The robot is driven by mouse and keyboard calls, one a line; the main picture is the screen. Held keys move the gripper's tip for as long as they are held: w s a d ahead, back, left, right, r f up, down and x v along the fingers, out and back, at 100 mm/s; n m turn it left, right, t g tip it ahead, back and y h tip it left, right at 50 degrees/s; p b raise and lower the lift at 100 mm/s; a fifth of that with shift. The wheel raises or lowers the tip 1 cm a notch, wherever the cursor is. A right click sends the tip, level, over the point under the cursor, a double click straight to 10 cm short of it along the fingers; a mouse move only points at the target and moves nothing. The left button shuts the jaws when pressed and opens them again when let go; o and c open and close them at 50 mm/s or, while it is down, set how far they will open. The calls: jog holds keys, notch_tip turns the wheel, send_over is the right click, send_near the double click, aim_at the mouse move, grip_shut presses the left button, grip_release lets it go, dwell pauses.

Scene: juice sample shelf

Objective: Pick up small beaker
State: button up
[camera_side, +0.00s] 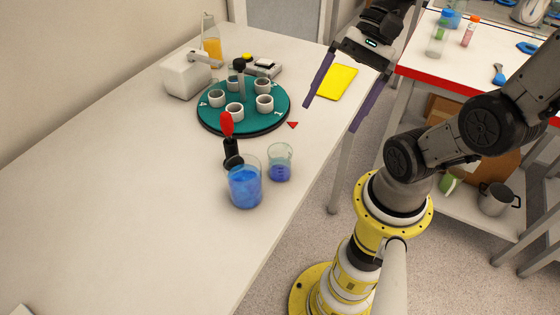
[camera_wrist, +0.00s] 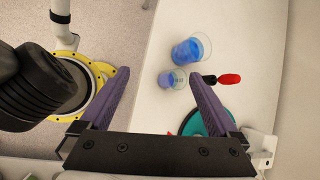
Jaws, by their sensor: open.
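The small beaker (camera_side: 280,163) is clear glass with blue liquid in its lower part. It stands upright on the white table, close to the right of a larger beaker (camera_side: 245,184) of blue liquid. In the wrist view the small beaker (camera_wrist: 173,79) lies between the lines of my fingers, farther off, with the larger beaker (camera_wrist: 191,50) above it. My gripper (camera_side: 333,101) is open and empty, with purple fingers spread wide. It is above the table's right edge, up and to the right of the small beaker. It also shows in the wrist view (camera_wrist: 157,92).
A red-topped black tool (camera_side: 228,140) stands behind the beakers. A round teal carousel (camera_side: 243,122) with several white cups is farther back. The table's front left is clear.

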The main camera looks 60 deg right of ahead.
jog(key=w+d+r+m+t+y, duration=0.3)
jog(key=w+r+m+t+y, duration=0.15)
jog(key=m, duration=0.55)
send_near(282, 164)
jog(key=shift+t, duration=0.45)
jog(key=f, duration=0.1)
jog(key=w+f, duration=0.2)
jog(key=f, duration=0.1)
jog(key=shift+w+a+f, duration=0.1)
jog(key=shift+a+f, duration=0.05)
jog(key=shift+f, duration=0.15)
jog(key=shift+x, duration=3.55)
jog(key=c, duration=1.5)
notch_tip(282, 164, up, 15)
